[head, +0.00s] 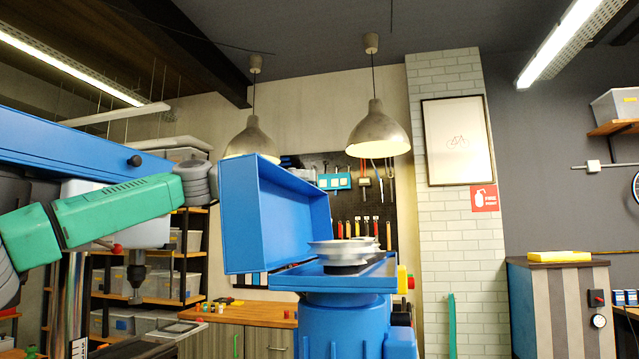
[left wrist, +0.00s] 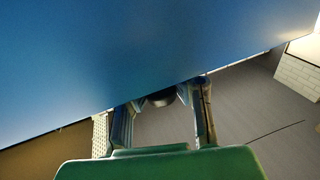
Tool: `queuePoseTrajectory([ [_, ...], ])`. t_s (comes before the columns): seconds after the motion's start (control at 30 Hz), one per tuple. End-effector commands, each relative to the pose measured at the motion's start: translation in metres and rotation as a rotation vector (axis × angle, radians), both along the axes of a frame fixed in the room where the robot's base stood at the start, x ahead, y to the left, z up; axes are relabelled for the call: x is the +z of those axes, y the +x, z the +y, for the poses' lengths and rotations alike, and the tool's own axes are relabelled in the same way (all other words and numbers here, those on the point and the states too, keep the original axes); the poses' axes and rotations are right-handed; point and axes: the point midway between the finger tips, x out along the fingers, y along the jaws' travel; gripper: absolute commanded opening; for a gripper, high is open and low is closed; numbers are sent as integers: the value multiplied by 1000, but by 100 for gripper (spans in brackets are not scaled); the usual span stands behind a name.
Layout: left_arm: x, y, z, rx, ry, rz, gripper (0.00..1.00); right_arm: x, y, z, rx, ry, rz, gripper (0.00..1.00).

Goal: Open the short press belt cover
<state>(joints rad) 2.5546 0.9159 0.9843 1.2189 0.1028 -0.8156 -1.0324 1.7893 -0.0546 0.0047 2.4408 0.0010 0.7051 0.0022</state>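The short press (head: 345,328) is blue and stands at the middle of the head view. Its blue belt cover (head: 284,222) is swung up on its left side, standing steeply tilted, with the silver pulleys (head: 340,247) exposed. My left arm reaches in from the left, and its grey wrist end is beside the cover's left edge; the fingers are hidden there. In the left wrist view the cover (left wrist: 130,65) fills the upper part as a blue surface. My left gripper (left wrist: 163,108) has its fingers apart, close to the cover; contact cannot be told. My right gripper is out of view.
A taller blue press (head: 70,145) stands at the left behind my arm. A wooden workbench (head: 250,314) is behind the short press, with a tool board (head: 362,195) above it. Two lamps hang overhead. A striped cabinet (head: 562,300) stands at the right.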

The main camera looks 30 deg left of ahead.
Motion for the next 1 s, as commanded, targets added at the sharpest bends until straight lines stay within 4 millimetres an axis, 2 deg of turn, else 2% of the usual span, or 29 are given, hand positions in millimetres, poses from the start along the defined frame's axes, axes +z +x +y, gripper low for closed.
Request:
queuePoseTrajectory([
  [0.03,1,-1,4,1,-5,-2,30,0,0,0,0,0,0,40],
  [0.07,0,-1,4,2,-4,-1,40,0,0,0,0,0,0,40],
  [0.1,0,-1,4,2,-4,-1,42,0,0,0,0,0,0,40],
  [0.47,2,11,-9,4,6,6,42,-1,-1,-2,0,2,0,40],
  [0.57,15,9,-8,6,6,3,42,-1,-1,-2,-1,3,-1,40],
  [0.8,63,1,5,9,-2,-4,42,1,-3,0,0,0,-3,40],
  [1.0,88,0,9,10,-4,-2,42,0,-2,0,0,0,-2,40],
])
